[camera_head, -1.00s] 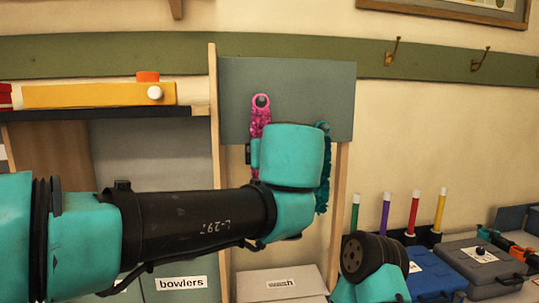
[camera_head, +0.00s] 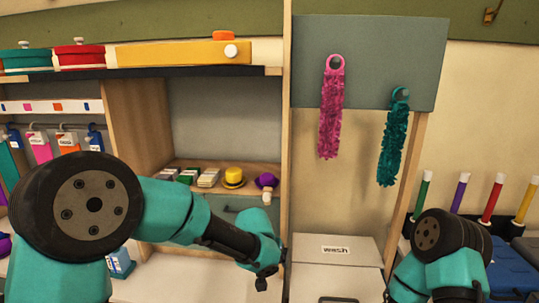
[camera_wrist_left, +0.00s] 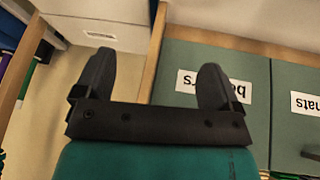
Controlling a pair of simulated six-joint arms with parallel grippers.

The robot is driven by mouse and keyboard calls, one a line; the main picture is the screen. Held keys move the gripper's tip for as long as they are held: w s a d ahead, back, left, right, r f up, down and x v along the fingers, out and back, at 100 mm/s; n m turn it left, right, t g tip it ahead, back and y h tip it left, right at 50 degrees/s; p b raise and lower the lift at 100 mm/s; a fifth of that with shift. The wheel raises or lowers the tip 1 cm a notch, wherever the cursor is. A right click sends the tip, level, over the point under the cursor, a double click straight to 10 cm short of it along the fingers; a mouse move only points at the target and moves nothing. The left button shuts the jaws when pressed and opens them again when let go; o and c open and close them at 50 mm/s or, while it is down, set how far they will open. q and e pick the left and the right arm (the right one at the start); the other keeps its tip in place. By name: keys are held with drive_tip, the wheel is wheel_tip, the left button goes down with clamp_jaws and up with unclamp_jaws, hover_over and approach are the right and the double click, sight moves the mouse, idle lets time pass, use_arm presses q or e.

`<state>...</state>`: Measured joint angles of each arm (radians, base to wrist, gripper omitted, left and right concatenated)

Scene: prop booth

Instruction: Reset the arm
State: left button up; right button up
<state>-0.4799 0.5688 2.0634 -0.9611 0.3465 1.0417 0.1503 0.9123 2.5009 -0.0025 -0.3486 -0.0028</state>
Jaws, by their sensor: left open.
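My left arm (camera_head: 170,205) comes in from the left in the head view, bent back, with its forearm pointing toward the low middle. My left gripper (camera_wrist_left: 155,75) shows in the left wrist view with its two dark fingers wide apart and nothing between them. Beyond the fingers are green-grey cabinet doors (camera_wrist_left: 200,58) with labels seen upside down. My right arm (camera_head: 440,255) shows only by its upper links at the lower right. The right gripper is out of view.
A pink garland (camera_head: 331,115) and a teal garland (camera_head: 391,145) hang on a grey panel (camera_head: 375,35). A pale lidded box (camera_head: 335,252) stands below. Shelves on the left hold hats, including a yellow one (camera_head: 233,177). Coloured sticks (camera_head: 492,200) stand at right.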

use_arm(q)
drive_tip(key=s+a+f+n+g+h, duration=0.1)
drive_tip(key=s+a+f, duration=0.45)
drive_tip(key=f, duration=0.35)
drive_tip(key=s+a+f+n+g, duration=0.1)
drive_tip(key=s+a+f, duration=0.3)
drive_tip(key=a+f, duration=0.3)
drive_tip(key=s+a+f+n+g+h, duration=0.15)
drive_tip(key=s+a+f, duration=0.35)
drive_tip(key=f, duration=0.5)
drive_tip(key=s+a+f, duration=0.2)
drive_tip(key=s+f, duration=0.1)
drive_tip(key=s, duration=0.2)
drive_tip(key=s+a+f+n+y, duration=0.1)
drive_tip(key=s+a+f, duration=0.2)
drive_tip(key=s, duration=0.2)
drive_tip(key=shift+s+a, duration=0.15)
drive_tip(key=shift+a, duration=0.1)
